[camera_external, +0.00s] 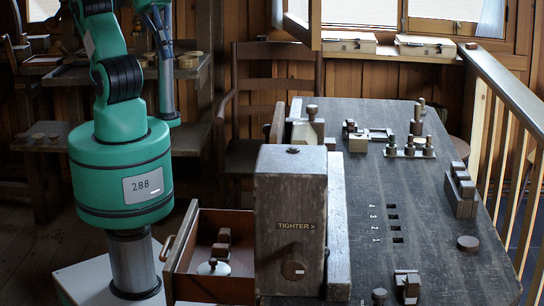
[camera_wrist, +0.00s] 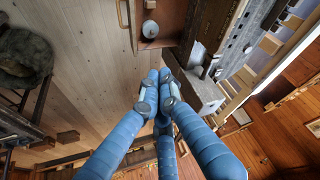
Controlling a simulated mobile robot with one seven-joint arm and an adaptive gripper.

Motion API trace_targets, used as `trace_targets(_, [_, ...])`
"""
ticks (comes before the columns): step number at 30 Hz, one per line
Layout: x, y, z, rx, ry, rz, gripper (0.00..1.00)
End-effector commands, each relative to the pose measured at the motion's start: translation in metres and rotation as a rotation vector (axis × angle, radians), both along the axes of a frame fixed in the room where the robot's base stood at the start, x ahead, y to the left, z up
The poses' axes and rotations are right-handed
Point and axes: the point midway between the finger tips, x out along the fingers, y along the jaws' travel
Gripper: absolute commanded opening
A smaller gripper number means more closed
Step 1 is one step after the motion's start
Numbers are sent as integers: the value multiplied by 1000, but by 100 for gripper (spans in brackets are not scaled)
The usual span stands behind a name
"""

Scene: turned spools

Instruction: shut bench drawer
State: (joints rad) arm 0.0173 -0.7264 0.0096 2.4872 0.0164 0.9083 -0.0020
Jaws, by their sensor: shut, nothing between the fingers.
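The bench drawer (camera_external: 207,288) stands pulled out to the left from the bench (camera_external: 440,240) in the external view. Its handle (camera_external: 168,248) is on the left-hand front panel. Inside are a pale round-based piece (camera_external: 213,268) and small brown turned pieces (camera_external: 222,244). In the wrist view the drawer's reddish interior (camera_wrist: 173,22) shows at the top, with the handle (camera_wrist: 123,14) to its left. The external view does not show my gripper.
A tall wooden block marked TIGHTER (camera_external: 291,215) stands beside the drawer at the bench's near side. Spools (camera_external: 409,148) and blocks stand on the bench. A chair (camera_external: 275,85) is behind. Open plank floor (camera_wrist: 85,60) lies left of the drawer in the wrist view.

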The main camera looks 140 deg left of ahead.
Motion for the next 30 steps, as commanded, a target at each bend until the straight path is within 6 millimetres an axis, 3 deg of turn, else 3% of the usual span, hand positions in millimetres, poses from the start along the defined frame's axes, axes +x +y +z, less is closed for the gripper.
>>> trace_targets(11, [29,-18,-37,117,207,-140,0])
trace_targets(30, [79,-69,-127,456,577,-446,0])
